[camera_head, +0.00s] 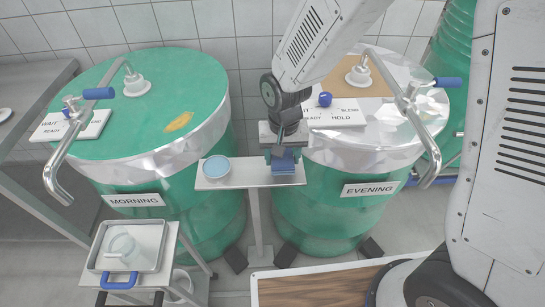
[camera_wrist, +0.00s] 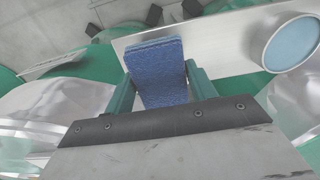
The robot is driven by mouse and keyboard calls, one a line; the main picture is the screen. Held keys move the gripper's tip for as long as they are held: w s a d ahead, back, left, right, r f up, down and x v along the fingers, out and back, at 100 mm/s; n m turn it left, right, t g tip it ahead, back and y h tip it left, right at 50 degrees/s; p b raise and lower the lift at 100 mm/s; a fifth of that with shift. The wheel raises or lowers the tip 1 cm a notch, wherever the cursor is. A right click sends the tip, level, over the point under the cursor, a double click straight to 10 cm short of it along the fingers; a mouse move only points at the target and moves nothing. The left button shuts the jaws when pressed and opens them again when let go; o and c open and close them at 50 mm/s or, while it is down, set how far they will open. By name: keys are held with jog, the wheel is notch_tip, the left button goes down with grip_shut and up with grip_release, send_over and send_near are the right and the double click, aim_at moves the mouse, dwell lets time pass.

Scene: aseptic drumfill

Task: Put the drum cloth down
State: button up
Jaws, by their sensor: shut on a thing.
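The drum cloth (camera_wrist: 158,72) is a blue folded pad. My gripper (camera_wrist: 160,92) is shut on it, with a green finger on each side. In the head view the cloth (camera_head: 284,163) is over the right end of a small metal shelf (camera_head: 245,180) between two green drums. I cannot tell whether the cloth touches the shelf. A round dish with pale blue contents (camera_head: 217,168) stands on the shelf's left end. It also shows at the right of the wrist view (camera_wrist: 292,42).
The MORNING drum (camera_head: 135,203) stands left, with a yellow patch on its lid. The EVENING drum (camera_head: 368,190) stands right. Both have bent metal pipes with blue handles. A tray with a clear jug (camera_head: 132,245) is at lower left. A wooden-topped surface (camera_head: 315,288) is at the front.

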aim_at(278, 162)
jog(key=shift+w+a, duration=0.35)
jog(key=shift+a, duration=0.05)
jog(key=shift+w+a+f, duration=0.1)
jog(key=shift+w+f, duration=0.05)
jog(key=shift+f, duration=1.65)
jog(key=shift+f, duration=0.25)
jog(key=o, duration=1)
jog(key=shift+c, duration=0.2)
jog(key=shift+f, duration=0.1)
jog(key=shift+s, duration=0.2)
